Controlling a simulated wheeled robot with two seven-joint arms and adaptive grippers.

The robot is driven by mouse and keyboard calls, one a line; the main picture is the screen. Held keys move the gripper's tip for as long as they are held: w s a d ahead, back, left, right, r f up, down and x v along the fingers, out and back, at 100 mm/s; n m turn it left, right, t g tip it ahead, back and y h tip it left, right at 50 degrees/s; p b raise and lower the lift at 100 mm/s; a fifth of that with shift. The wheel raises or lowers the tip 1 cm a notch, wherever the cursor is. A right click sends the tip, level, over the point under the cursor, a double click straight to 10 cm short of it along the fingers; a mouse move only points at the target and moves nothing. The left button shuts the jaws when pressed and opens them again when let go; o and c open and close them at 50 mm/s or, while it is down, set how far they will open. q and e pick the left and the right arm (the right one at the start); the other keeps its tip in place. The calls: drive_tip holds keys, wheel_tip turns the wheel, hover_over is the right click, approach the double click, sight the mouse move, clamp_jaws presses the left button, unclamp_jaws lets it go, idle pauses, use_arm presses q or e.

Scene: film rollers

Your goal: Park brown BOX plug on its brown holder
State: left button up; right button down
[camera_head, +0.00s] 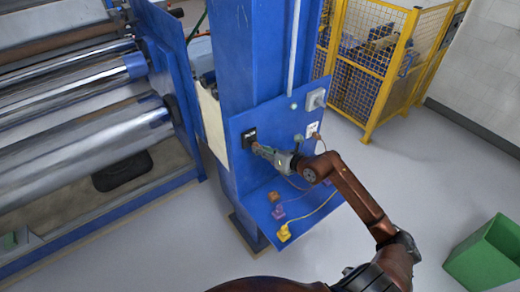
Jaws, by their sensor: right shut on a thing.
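My right gripper (263,151) reaches in from the right to the blue panel (277,122). It is shut on a small brown plug (256,148), which is mostly hidden by the fingers. The plug is close to a black socket (249,137) on the panel; I cannot tell whether they touch. A small brown-orange holder (273,197) is on the blue shelf below, left of the other coloured pieces. My left gripper is not in view.
A purple piece (278,212) and a yellow piece (284,233) sit on the shelf, with thin cables running up. A white socket (313,129) and grey box (315,99) are on the panel. Large rollers (90,132) stand left; a green bin (488,255) stands right.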

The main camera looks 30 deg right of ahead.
drive_tip(key=shift+s, duration=0.8)
drive_tip(key=shift+s, duration=0.1)
drive_tip(key=shift+s, duration=0.5)
drive_tip(key=shift+s+d+p, duration=0.1)
drive_tip(key=shift+s+p, duration=0.2)
drive_tip(key=shift+s, duration=0.15)
